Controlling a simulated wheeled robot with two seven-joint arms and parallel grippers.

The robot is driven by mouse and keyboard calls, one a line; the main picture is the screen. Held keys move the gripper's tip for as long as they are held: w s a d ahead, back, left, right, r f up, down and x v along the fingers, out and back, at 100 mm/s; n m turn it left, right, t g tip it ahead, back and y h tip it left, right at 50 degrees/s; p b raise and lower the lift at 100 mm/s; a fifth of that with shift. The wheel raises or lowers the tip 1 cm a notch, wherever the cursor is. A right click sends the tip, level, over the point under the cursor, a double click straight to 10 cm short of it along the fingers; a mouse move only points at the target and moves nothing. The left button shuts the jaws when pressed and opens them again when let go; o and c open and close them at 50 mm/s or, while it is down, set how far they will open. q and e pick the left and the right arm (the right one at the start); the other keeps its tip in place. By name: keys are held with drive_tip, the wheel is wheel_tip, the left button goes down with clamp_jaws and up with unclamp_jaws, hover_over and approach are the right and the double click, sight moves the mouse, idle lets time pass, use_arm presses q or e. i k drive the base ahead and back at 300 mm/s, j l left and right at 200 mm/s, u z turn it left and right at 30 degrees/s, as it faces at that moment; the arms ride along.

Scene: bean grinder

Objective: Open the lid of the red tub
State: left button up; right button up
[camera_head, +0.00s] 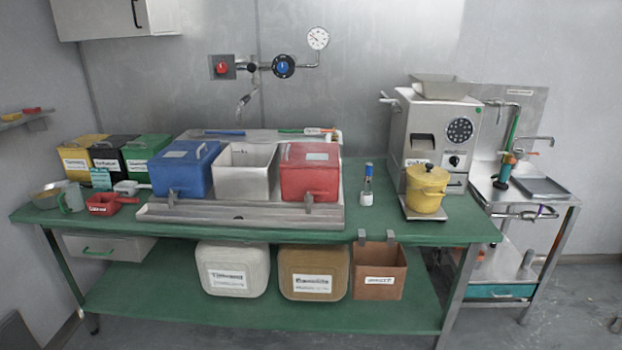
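The red tub (310,184) stands on a steel tray (160,210) on the green table. It is the right one of three tubs in a row. Its red lid (311,153) appears closed, with a pale label on top and a handle at its right side. A grey metal clip shows at the tub's lower front. Neither of my grippers shows in the head view.
An open white bin (246,173) and a blue tub (186,170) stand left of the red tub. A small bottle (367,187), a yellow pot (427,188) and a steel grinder (433,135) stand right. A tap (243,103) hangs on the wall behind.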

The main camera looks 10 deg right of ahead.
sight(311, 154)
drive_tip(key=i+j, duration=0.9)
drive_tip(key=i, duration=0.2)
